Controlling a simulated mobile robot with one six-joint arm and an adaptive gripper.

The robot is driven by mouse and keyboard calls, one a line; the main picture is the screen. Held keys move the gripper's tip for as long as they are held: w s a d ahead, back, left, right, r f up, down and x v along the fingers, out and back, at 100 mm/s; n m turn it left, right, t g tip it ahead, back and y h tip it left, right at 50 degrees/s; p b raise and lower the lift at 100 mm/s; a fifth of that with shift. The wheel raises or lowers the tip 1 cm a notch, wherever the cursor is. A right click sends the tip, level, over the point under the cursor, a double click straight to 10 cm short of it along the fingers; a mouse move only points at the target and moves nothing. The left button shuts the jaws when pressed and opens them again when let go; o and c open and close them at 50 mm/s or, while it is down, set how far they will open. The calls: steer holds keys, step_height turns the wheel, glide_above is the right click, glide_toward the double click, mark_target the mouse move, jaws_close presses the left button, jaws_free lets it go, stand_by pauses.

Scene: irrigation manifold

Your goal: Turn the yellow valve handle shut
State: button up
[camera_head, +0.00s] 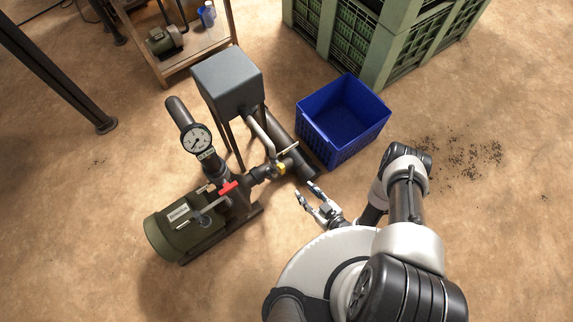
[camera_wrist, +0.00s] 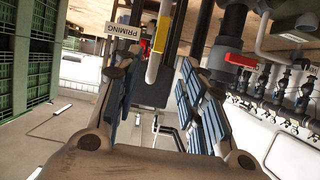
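The yellow valve part (camera_head: 279,168) sits on the pipework between the pump and the dark box, at the pipe's near right end. In the wrist view the yellow piece (camera_wrist: 160,34) shows at the upper middle, with a pale rod below it and a "PRIMING" label (camera_wrist: 122,31) to its left. My gripper (camera_head: 306,191) is right of and below the yellow part in the head view, visibly apart from it. Its fingers are spread and empty in the wrist view (camera_wrist: 156,75). The yellow piece and rod appear between the fingers, seemingly beyond them.
A red handle (camera_head: 228,187) is on the nearby pipe by the green pump (camera_head: 180,224); it also shows in the wrist view (camera_wrist: 241,61). A pressure gauge (camera_head: 196,139) and grey box (camera_head: 228,80) stand behind. A blue crate (camera_head: 341,151) is right of the pipes. Bare floor lies right.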

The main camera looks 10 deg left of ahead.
mark_target(284, 170)
steer(key=b+x, duration=0.6)
steer(key=x, duration=1.1)
steer(key=shift+a+f, duration=0.15)
jaws_close()
